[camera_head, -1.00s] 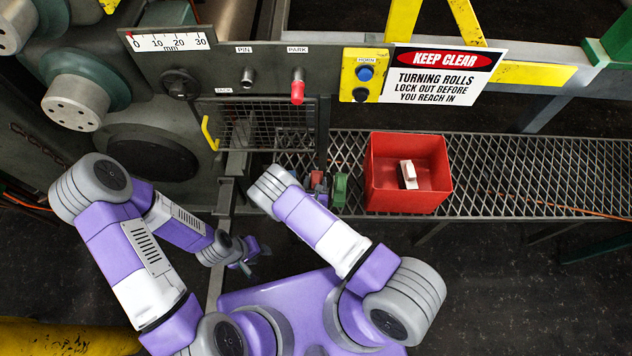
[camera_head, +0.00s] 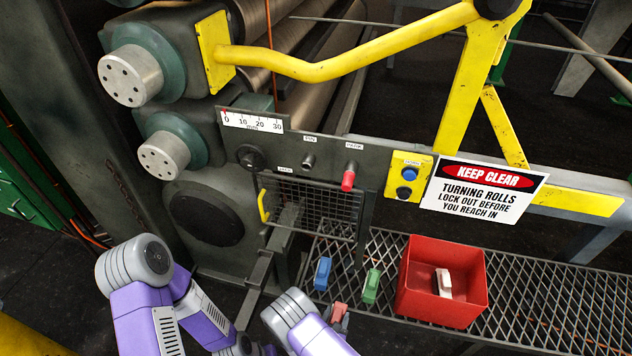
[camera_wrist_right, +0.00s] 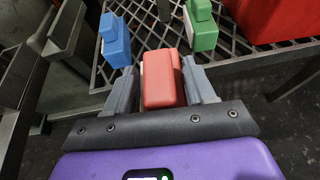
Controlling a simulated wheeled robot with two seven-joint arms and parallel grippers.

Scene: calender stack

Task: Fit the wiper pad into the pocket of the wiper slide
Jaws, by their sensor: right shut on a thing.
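A red block with a pale side face, likely the wiper pad (camera_wrist_right: 162,82), sits between the two grey fingers of my right gripper (camera_wrist_right: 160,72), which is shut on it. In the head view the red block (camera_head: 339,311) shows just past my right wrist, beside the walkway edge. The wiper slide is not clearly identifiable; a grey bar with a bracket (camera_head: 256,285) runs below the mesh guard, and part of a similar grey piece (camera_wrist_right: 66,30) is at upper left in the wrist view. My left gripper (camera_head: 267,350) is at the bottom edge, mostly cut off.
A blue block (camera_head: 322,273) and a green block (camera_head: 371,286) stand on the grating (camera_head: 540,300). A red bin (camera_head: 415,295) holds a white-and-red block (camera_head: 444,283). The mesh guard (camera_head: 312,207) with its yellow handle (camera_head: 263,206) is behind them. Dark floor lies in front.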

